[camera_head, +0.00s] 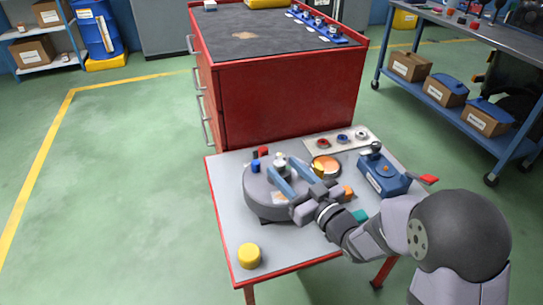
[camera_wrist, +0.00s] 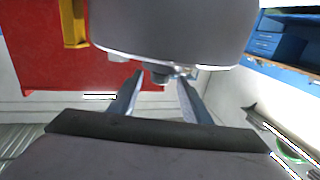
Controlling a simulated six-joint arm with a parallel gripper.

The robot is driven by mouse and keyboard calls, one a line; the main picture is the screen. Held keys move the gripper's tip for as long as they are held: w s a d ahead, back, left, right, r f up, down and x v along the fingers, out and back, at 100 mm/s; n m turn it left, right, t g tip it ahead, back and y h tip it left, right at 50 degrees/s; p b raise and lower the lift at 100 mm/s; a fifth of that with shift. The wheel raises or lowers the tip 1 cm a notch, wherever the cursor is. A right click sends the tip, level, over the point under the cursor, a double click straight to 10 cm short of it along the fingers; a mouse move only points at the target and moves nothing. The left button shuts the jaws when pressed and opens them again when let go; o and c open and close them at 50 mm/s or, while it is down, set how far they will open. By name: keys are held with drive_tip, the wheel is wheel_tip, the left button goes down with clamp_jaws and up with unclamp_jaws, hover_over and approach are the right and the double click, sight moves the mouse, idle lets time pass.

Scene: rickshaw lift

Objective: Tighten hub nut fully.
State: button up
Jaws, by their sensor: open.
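The grey round hub drum (camera_head: 258,200) sits on the small red-edged table, and it also fills the top of the wrist view (camera_wrist: 170,30). A small grey nut-like piece (camera_wrist: 160,76) shows at the drum's edge in the wrist view; it appears at the drum's top in the head view (camera_head: 280,160). My gripper (camera_head: 282,163) is over the drum with its two blue-grey fingers open. In the wrist view my gripper (camera_wrist: 160,84) has one finger on each side of that piece, with gaps showing. Contact and the nut's threads cannot be made out.
A yellow cylinder (camera_head: 249,257) stands at the table's front left. A blue box-shaped device (camera_head: 384,176) is at the right, and a pale tray with rings (camera_head: 341,141) at the back. A red cabinet (camera_head: 285,100) stands behind the table. The table's front middle is clear.

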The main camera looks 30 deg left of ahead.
sight(275, 161)
drive_tip(key=shift+b+x, duration=0.3)
drive_tip(key=shift+x, duration=3.3)
drive_tip(key=c, duration=1)
drive_tip(key=shift+c, duration=0.2)
drive_tip(key=shift+s+n+g, duration=0.1)
drive_tip(key=shift+n+g, duration=0.2)
drive_tip(key=shift+g, duration=0.1)
drive_tip(key=n+g+y+p, duration=0.1)
drive_tip(key=n+g, duration=0.1)
drive_tip(key=g, duration=0.1)
drive_tip(key=s+n+g+y+p, duration=0.1)
drive_tip(key=n+g+p, duration=0.1)
drive_tip(key=g, duration=0.1)
drive_tip(key=shift+a+r, duration=0.1)
drive_tip(key=shift+a, duration=0.05)
drive_tip(key=shift+s+n+g+p, duration=0.25)
drive_tip(key=shift+n+g, duration=0.5)
drive_tip(key=shift+g, duration=0.4)
drive_tip(key=shift+s+n+g+p, duration=0.1)
drive_tip(key=shift+s+n+g, duration=0.2)
drive_tip(key=shift+n+g, duration=0.6)
drive_tip(key=shift+s+n+g+p, duration=0.25)
drive_tip(key=shift+n+g, duration=0.3)
drive_tip(key=shift+g, duration=0.8)
drive_tip(key=shift+s, duration=0.1)
drive_tip(key=o, duration=1)
